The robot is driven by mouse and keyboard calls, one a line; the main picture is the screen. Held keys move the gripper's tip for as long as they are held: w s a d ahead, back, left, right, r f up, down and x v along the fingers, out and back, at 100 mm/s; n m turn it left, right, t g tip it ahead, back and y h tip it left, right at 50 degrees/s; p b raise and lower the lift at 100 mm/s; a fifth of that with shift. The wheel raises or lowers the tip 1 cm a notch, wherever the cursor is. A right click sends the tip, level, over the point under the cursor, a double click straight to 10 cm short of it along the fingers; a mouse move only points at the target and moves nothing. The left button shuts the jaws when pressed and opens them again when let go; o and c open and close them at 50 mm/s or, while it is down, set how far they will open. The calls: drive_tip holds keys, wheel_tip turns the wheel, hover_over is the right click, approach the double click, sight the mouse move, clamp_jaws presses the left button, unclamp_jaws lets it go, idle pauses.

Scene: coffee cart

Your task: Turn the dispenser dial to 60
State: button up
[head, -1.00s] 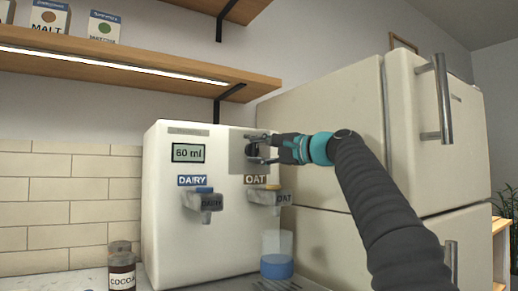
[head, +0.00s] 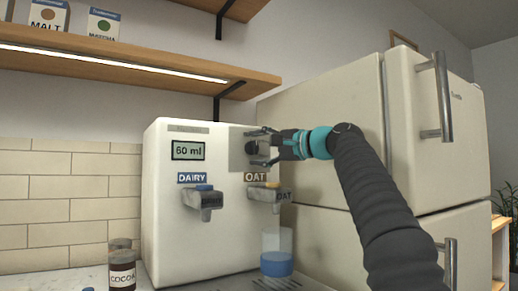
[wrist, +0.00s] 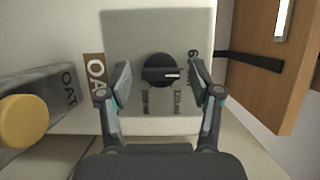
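The dispenser (head: 225,225) is a white box whose display (head: 188,151) reads 60 ml. Its black dial (head: 251,148) sits on a grey plate at the upper right of the front. In the wrist view the dial (wrist: 158,66) has its bar level, with the white mark toward the right, where a partly hidden label starts with 6. Labels for other amounts show below the dial. My gripper (head: 262,147) is open in front of the dial. In the wrist view my gripper (wrist: 163,84) has a finger on each side of the dial, with gaps between.
The DAIRY spout (head: 205,202) and OAT spout (head: 268,195) stick out below the dial. A clear cup with blue (head: 277,262) stands under the OAT spout. A cocoa jar (head: 122,272) stands at left, a fridge (head: 335,150) at right, and a wooden shelf (head: 130,65) above.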

drive_tip(key=v, duration=1.2)
idle(0.6)
